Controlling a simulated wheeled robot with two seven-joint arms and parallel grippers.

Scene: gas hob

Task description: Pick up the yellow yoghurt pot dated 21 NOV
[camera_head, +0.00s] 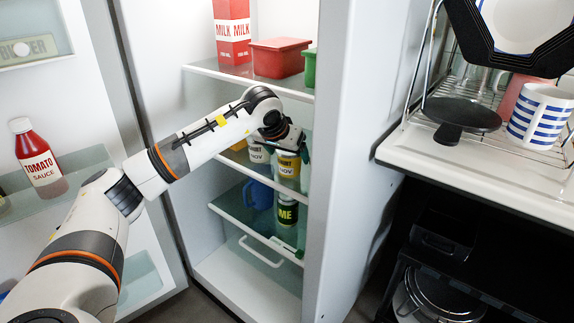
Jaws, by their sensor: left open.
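A yellow yoghurt pot (288,168) with a white label stands on the middle fridge shelf. "NOV" shows on its label, but I cannot read the day. A second yoghurt pot (258,154), also marked "NOV", stands to its left; its colour is mostly hidden by my arm. My left gripper (292,146) reaches into the fridge and is open at the yellow pot's upper part. Its wrist hides the pot's top, and I cannot tell whether the fingers touch it. My right gripper is not in view.
The upper shelf (205,70) holds a milk carton (232,30) and a red tub (279,57) above my wrist. A blue jug (258,194) and a dark green can (286,211) stand on the shelf below. The fridge's side wall (335,150) is close on the right.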

